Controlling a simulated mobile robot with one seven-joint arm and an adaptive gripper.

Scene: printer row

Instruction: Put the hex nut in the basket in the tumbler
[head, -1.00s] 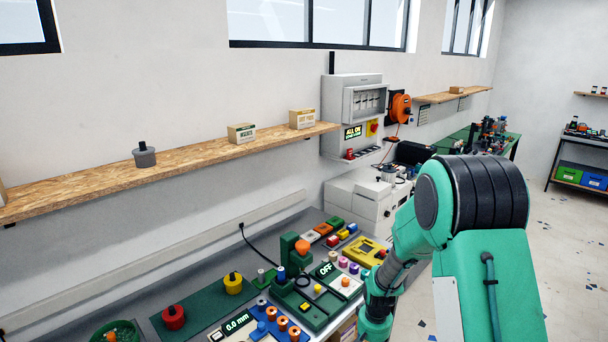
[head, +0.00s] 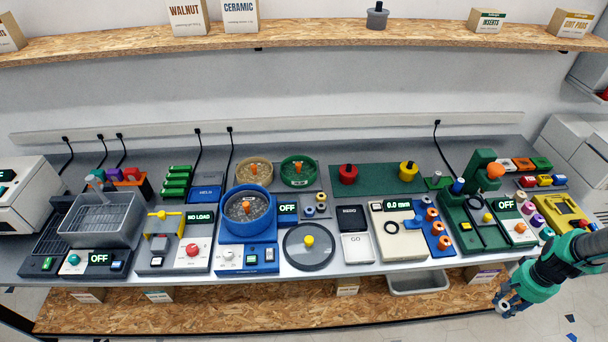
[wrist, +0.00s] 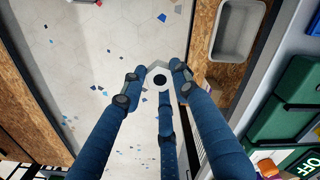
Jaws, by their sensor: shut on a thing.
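My gripper (head: 507,304) is low at the right, in front of the bench's front edge, with its blue fingers pointing down. In the wrist view the fingers (wrist: 158,82) are closed around a pale hex nut (wrist: 151,70) with a dark round hole, held clear above the floor. The tumbler (head: 225,212) is a blue round bowl with grey media and an orange centre knob, standing on a blue control base at mid-bench. A grey wire basket (head: 122,226) sits at the cleaner on the left of the bench, far from my gripper.
A grey round lid (head: 308,259) with a yellow knob lies right of the tumbler. Tan (head: 237,174) and green (head: 314,175) bowls stand behind it. Devices crowd the bench. A grey bin (head: 418,284) sits on the lower shelf. Open floor lies before the bench.

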